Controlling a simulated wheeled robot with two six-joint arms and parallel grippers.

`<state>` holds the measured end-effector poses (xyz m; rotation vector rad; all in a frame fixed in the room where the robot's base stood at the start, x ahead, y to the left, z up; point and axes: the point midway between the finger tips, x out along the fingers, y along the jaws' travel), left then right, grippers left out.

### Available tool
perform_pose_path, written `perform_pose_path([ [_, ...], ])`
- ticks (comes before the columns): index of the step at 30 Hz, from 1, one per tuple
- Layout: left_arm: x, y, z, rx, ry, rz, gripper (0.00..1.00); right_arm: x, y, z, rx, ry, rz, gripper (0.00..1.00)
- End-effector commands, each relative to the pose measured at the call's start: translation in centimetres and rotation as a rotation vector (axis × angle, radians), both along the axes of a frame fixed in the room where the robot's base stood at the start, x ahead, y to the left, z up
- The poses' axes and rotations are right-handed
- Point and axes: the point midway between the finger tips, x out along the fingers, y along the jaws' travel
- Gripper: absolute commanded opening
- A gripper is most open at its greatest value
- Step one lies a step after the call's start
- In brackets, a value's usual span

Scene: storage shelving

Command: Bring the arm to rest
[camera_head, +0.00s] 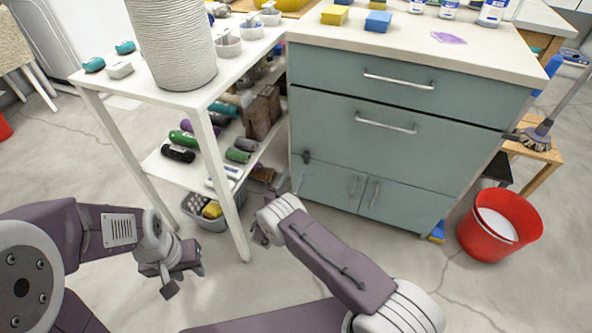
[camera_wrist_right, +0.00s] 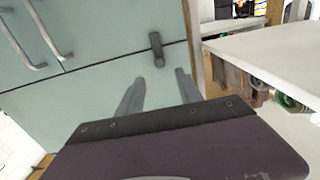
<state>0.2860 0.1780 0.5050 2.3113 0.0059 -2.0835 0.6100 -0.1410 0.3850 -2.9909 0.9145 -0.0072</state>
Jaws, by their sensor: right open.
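My right arm reaches in from the bottom right in the head view, its wrist in front of the teal cabinet (camera_head: 400,125). My right gripper (camera_wrist_right: 158,90) shows in the right wrist view with its two grey fingers apart and nothing between them. Beyond them is the cabinet front with a dark handle (camera_wrist_right: 156,50). My left gripper (camera_head: 172,278) hangs over the floor at the lower left of the head view, left of the white table's front leg. Nothing visible is held in it, but its finger gap is unclear.
A white shelf table (camera_head: 185,100) with a large ribbed white pot (camera_head: 172,40) stands beside the cabinet, close to both grippers. A grey basket (camera_head: 205,212) sits under it. A red bucket (camera_head: 500,225) stands right of the cabinet. Floor at the lower left is clear.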

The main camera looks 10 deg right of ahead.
Motion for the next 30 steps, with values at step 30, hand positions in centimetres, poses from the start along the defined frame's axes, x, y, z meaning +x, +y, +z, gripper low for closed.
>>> perform_pose_path([
  [30,0.0,0.0,3.5,0.000,0.000,0.000,0.36,-27.5,-8.8,12.1,0.342,1.547,0.017,0.43],
])
